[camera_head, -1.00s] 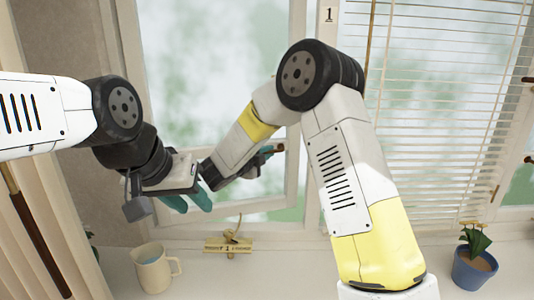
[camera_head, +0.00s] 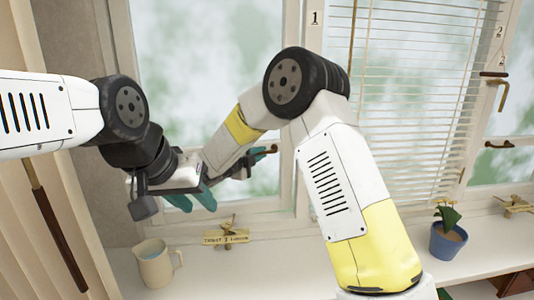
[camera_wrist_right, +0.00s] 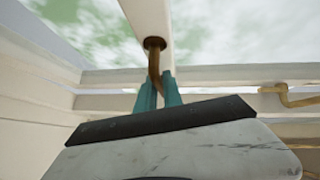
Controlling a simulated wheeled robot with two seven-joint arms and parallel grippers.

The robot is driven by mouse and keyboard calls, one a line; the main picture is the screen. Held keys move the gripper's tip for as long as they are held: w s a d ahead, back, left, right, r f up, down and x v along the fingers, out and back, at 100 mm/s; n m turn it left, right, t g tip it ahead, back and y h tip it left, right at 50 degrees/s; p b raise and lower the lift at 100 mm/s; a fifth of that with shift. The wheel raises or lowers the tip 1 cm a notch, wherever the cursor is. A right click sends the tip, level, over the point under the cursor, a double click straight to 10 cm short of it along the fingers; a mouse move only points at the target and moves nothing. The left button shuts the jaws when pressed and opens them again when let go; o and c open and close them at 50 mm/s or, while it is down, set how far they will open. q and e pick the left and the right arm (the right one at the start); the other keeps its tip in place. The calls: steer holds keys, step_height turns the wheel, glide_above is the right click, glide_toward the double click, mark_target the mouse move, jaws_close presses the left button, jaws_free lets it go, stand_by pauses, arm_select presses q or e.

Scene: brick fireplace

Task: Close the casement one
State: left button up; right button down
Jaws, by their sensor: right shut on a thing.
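Casement one is the pale-framed window sash (camera_head: 290,95) left of the post marked 1. Its brown handle (camera_head: 266,151) shows beside my right gripper (camera_head: 243,168). In the right wrist view, the teal fingers of my right gripper (camera_wrist_right: 158,90) are shut on the handle (camera_wrist_right: 154,62), which hangs from the sash stile (camera_wrist_right: 148,15). My right forearm covers part of the frame, and I cannot tell how wide any gap is. My left gripper (camera_head: 192,201) is left of my right one, with its teal fingers apart and nothing seen between them.
A cream jug (camera_head: 154,266) and a gold stay with a label (camera_head: 226,237) are on the sill below. A blue flowerpot (camera_head: 447,242) stands to the right. A blind (camera_head: 415,110) covers the middle window. My two wrists are close together.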

steer(key=shift+m+g+h, duration=0.6)
steer(key=shift+m+h, duration=0.1)
steer(key=shift+h, duration=0.2)
steer(key=shift+s+a, duration=0.1)
steer(key=shift+s, duration=2.4)
steer(key=shift+f, duration=0.1)
steer(key=c, duration=1.8)
jaws_free()
steer(key=shift+o, duration=0.2)
